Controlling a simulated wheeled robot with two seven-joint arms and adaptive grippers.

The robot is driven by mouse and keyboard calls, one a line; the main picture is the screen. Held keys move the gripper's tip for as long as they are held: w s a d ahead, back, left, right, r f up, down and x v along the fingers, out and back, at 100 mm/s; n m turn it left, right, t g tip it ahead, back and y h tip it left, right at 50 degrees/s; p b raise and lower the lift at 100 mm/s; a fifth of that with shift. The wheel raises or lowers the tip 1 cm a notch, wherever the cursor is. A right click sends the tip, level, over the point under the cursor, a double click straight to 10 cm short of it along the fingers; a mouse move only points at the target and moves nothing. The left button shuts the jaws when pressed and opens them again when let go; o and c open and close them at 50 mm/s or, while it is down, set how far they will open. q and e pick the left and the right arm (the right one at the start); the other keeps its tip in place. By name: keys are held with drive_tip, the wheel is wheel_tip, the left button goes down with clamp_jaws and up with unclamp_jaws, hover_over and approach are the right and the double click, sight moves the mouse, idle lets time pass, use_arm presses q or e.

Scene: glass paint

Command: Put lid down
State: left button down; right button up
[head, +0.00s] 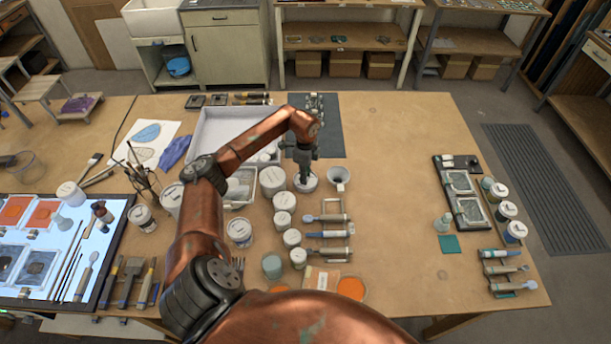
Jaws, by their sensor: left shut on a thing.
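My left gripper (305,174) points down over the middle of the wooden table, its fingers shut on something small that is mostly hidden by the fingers. This is most likely the lid (313,184), a pale round shape right at the fingertips. I cannot tell whether it touches the table or a jar under it. White lidded jars (272,180) stand just left of the gripper, and a small funnel-like cup (339,176) stands just right of it. My right gripper is not in view.
A white tray (205,128) lies behind my arm. Tools with blue and grey handles (330,235) lie in front of the gripper. A lit panel (75,215) with glass pieces is at left; jars (507,211) and a dark rack (447,172) are at right. The table (400,150) between is clear.

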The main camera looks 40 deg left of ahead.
use_arm(q)
drive_tip(key=shift+f, duration=0.1)
drive_tip(key=c, duration=2.3)
unclamp_jaws()
drive_tip(key=o, duration=0.5)
drive_tip(key=shift+r, duration=0.25)
drive_tip(key=shift+r+b, duration=1.1)
drive_tip(key=shift+r, duration=4.8)
